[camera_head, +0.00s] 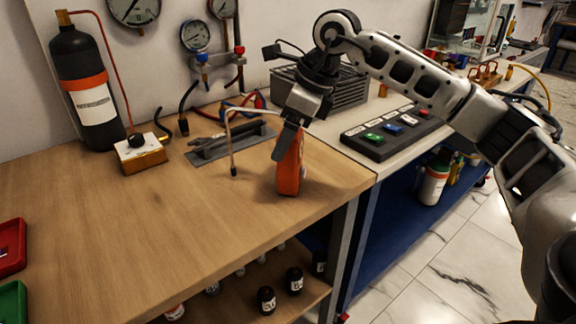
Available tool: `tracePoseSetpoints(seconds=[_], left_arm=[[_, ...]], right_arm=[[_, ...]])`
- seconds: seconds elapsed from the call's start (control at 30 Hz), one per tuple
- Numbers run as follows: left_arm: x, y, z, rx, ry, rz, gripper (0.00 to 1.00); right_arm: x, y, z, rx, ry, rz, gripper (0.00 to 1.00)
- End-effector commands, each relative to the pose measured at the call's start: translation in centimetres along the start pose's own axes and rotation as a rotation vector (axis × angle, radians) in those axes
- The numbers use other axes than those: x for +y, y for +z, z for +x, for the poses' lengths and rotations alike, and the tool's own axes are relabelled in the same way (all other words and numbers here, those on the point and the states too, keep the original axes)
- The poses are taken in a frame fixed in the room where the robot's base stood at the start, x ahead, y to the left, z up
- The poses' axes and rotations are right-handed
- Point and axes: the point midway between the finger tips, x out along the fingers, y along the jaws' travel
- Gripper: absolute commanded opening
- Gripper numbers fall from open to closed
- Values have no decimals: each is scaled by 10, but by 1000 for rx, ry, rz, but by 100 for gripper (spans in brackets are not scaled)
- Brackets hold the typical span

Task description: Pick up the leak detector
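The leak detector (288,178) is an orange handheld unit with a thin grey bent probe (232,150) arching to its left. It stands upright on the wooden bench near the right edge, and its base appears to rest on the top. My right gripper (284,146) points down over it from above. One dark finger lies across the upper part of the leak detector; the other finger is hidden, so I cannot tell whether the grip is closed. My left gripper is not in view.
The wooden bench (130,225) is clear in front. Behind the detector lies a grey tray (212,152) with tools. A black gas cylinder (85,85) and a brass-based block (140,155) stand at the left. A dark panel with coloured buttons (372,146) lies on the right-hand bench.

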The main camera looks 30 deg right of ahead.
Motion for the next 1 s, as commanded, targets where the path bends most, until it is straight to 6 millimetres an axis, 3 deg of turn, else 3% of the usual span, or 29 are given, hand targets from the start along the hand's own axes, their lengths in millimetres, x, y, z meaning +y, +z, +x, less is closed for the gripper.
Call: tracePoseSetpoints(seconds=[0.2, 0.4, 0.47, 0.5, 0.83, 1.0], left_arm=[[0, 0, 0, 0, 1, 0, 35], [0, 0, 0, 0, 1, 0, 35], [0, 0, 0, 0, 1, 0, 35], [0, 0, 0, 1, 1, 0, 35], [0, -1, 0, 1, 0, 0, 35], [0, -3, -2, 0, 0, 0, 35]], right_arm=[[0, 0, 1, 0, -1, 1, 78], [0, 0, 1, 0, 0, 1, 23], [0, 0, 1, 0, 0, 1, 6], [0, 1, 0, -3, -2, 1, 2], [-1, 3, -5, -3, -2, 1, 2], [-1, 11, -23, -5, -4, 0, 2]])
